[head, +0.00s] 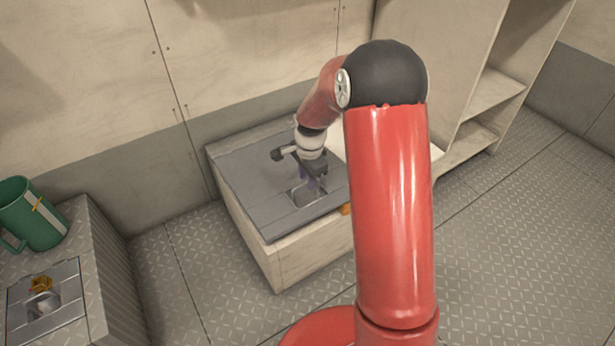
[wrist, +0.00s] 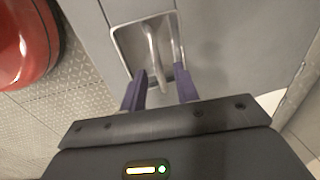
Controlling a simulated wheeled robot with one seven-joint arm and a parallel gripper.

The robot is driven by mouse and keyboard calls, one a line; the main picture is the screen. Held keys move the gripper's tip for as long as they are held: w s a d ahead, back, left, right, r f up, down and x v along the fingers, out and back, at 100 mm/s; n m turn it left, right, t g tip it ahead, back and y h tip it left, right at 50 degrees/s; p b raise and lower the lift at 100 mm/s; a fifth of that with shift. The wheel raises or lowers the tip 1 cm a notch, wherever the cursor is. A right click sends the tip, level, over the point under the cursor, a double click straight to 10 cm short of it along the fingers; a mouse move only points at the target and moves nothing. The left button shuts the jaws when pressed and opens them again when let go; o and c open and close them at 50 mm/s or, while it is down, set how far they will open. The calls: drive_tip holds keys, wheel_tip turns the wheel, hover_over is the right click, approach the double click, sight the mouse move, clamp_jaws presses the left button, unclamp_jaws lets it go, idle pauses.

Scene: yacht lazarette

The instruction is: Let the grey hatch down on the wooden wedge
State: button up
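The grey hatch (head: 250,172) lies flat, or nearly so, on top of a pale locker; I cannot tell if there is a small gap under it. A recessed pull with a metal bar (wrist: 153,50) is set in the hatch (wrist: 235,45). My gripper (head: 308,187) points down over this recess. In the wrist view its two purple fingers (wrist: 160,85) are apart, one on each side of the bar, with space visible between. A small orange-brown piece (head: 346,209), probably the wooden wedge, shows at the hatch's front edge, partly hidden by my arm.
A green mug (head: 32,215) stands on a ribbed metal box (head: 95,262) at left, near a grey panel (head: 68,308) with a brass-coloured part. Open shelves (head: 490,90) stand at right. The tread-plate floor (head: 500,240) at right is clear.

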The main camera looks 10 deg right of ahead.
clamp_jaws()
